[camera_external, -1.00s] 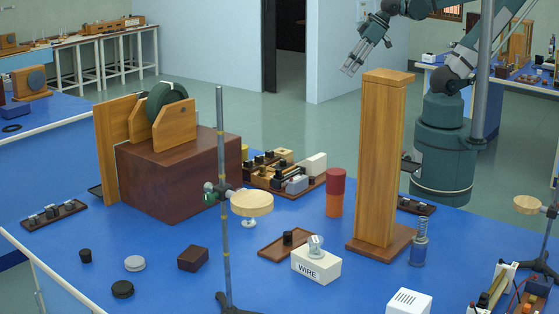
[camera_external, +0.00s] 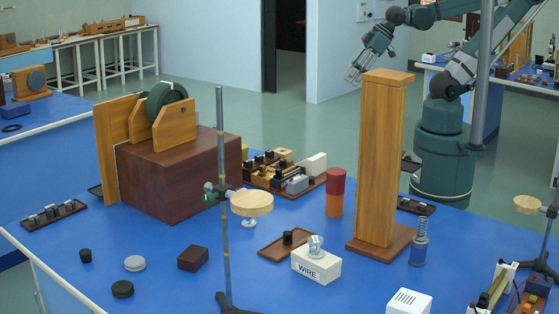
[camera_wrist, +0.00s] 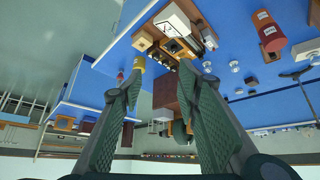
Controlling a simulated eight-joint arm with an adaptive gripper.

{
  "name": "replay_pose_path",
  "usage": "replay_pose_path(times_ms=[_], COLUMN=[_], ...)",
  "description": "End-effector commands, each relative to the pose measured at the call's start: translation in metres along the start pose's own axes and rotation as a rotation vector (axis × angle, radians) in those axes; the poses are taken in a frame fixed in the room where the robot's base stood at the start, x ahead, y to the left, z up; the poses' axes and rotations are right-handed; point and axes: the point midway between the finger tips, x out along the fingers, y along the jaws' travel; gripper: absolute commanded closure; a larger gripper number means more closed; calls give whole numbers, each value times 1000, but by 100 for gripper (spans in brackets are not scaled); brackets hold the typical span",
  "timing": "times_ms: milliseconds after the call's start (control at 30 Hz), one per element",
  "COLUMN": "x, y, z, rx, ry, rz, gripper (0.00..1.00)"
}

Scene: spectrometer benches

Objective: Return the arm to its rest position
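My gripper (camera_external: 354,77) hangs in the air at the top of the external view, left of and about level with the top of the tall wooden post (camera_external: 382,160). It points down and to the left. In the wrist view my gripper (camera_wrist: 162,66) has its two dark green fingers well apart, with nothing held between them. My arm folds back above its green base at the right, behind the blue bench (camera_external: 170,285).
On the bench stand a dark red-brown box (camera_external: 175,180) with a wheel, a red and orange cylinder (camera_external: 335,192), a white box marked WIRE (camera_external: 316,266) and a thin metal stand (camera_external: 221,130). The floor between the bench and the doorway (camera_external: 287,45) looks clear.

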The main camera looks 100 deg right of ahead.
Motion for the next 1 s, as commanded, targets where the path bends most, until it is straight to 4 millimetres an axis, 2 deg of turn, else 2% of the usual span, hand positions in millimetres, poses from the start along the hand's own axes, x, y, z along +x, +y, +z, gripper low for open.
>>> replay_pose_path(times_ms=[33, 100, 300, 1000], x=[10, 17, 29, 29], y=[0, 0, 0, 0], z=[7, 12, 20, 20], rx=[0, 0, 0, 0], ry=[0, 0, 0, 0], rz=[0, 0, 0, 0], gripper=[67, 67, 67, 67])
